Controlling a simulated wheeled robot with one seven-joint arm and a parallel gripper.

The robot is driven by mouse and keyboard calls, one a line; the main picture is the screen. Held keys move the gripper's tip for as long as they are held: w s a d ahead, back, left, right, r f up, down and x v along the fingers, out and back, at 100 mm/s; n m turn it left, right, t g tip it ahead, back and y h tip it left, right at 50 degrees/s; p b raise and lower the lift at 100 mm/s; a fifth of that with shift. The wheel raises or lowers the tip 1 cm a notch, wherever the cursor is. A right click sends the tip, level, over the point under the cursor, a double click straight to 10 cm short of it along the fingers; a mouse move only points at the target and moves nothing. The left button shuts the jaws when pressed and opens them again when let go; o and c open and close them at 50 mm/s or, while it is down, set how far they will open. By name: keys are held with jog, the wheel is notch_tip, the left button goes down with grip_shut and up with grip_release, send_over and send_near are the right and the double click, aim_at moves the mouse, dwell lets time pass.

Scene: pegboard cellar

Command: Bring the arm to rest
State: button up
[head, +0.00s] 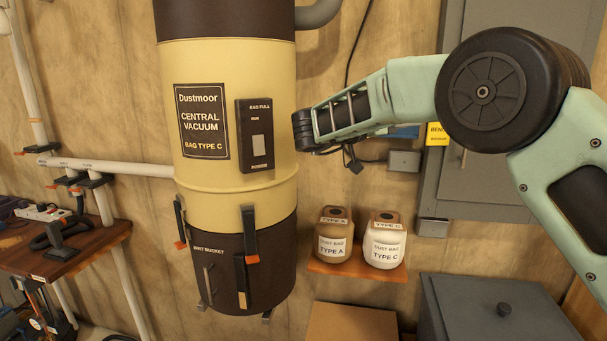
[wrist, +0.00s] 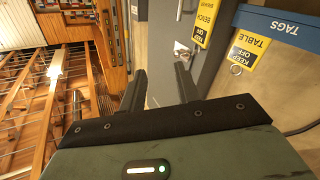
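My arm reaches in from the right in the head view. My gripper (head: 299,132) is level with the yellow and brown vacuum canister (head: 223,85), just right of its switch panel (head: 255,135). I cannot tell the gap in depth between them. In the wrist view the two dark fingers of my gripper (wrist: 158,77) stand apart with nothing between them, so it is open and empty.
Two dust bag jars, type A (head: 334,246) and type C (head: 383,249), stand on a small shelf below the arm. A grey cabinet (head: 470,200) is behind the arm. A wooden workbench (head: 90,245) is at the left. Yellow tags (wrist: 251,51) hang in the wrist view.

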jog(key=w+a+f+n+t+y+b, duration=0.2)
jog(key=a+n+t+y+b, duration=0.1)
jog(key=a+n+t+y, duration=0.9)
jog(key=s+a+f+n+g+y+b, duration=0.1)
jog(key=s+a+f+n+g+y, duration=0.35)
jog(key=s+a+f+y, duration=0.5)
jog(key=s+d+f+n+g+y+b, duration=0.1)
jog(key=s+f+g, duration=0.3)
jog(key=s, duration=0.5)
jog(key=s+f+n+g+y+b, duration=0.1)
jog(key=s+f+g, duration=0.2)
jog(key=s+f, duration=0.35)
jog(key=s+d+f+g+h, duration=0.2)
jog(key=s+d, duration=0.4)
jog(key=s, duration=0.4)
jog(key=s+d+f+g+h, duration=0.3)
jog(key=s+d+f+g, duration=0.1)
jog(key=s+d, duration=0.3)
jog(key=s+b, duration=0.1)
jog(key=s, duration=0.1)
jog(key=shift+s+d+f, duration=0.3)
jog(key=shift+s+f, duration=0.1)
jog(key=shift+h, duration=0.25)
